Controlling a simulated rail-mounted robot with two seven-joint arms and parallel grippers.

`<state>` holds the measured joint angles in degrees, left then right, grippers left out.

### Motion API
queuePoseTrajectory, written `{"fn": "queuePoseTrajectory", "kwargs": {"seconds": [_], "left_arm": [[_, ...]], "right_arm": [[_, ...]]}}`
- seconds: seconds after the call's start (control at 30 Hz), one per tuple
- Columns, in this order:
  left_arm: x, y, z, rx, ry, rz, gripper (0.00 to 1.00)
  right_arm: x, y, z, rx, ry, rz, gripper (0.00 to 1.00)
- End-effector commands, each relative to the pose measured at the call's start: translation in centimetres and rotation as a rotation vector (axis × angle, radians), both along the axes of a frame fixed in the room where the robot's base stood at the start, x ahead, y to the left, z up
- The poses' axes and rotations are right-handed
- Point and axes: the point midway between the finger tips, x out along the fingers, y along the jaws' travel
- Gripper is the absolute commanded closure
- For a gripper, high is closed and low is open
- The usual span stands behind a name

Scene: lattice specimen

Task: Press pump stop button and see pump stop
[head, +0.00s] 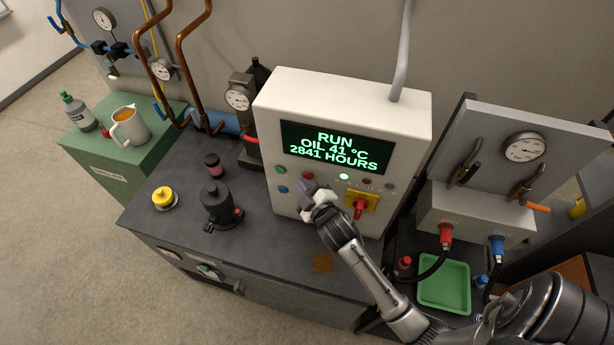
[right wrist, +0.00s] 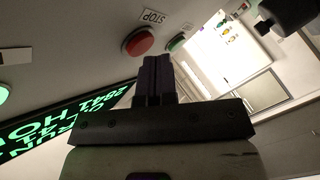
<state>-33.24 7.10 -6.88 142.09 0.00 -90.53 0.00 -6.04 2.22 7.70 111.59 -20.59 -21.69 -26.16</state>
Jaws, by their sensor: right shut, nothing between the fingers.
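The white control box (head: 345,100) stands on the dark bench. Its display (head: 335,147) reads RUN, OIL 41 °C, 2841 HOURS. The red stop button (head: 308,176) is on its front face, beside a green button (head: 281,170) and above a blue one (head: 283,190). In the right wrist view the red button (right wrist: 138,42) sits near a STOP label (right wrist: 153,16). My right gripper (head: 304,188) is shut and empty, its dark fingertips (right wrist: 157,60) just beside the red button; I cannot tell whether they touch. My left gripper is not in view.
A yellow plate with a red rotary switch (head: 360,207) is right of the gripper. A pale lamp (head: 343,176) glows on the panel. A black pump-like part (head: 221,205) and yellow knob (head: 164,198) stand on the bench at left. A green tray (head: 444,283) lies at right.

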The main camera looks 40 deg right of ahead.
Motion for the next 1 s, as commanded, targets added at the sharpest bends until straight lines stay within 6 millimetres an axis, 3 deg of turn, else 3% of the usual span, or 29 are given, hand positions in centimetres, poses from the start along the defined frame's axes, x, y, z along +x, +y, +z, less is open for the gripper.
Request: {"fn": "queuePoseTrajectory", "kwargs": {"seconds": [1.0], "left_arm": [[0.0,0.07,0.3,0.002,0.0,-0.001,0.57]], "right_arm": [[0.31,-0.58,0.0,0.0,0.001,-0.001,1.0]]}}
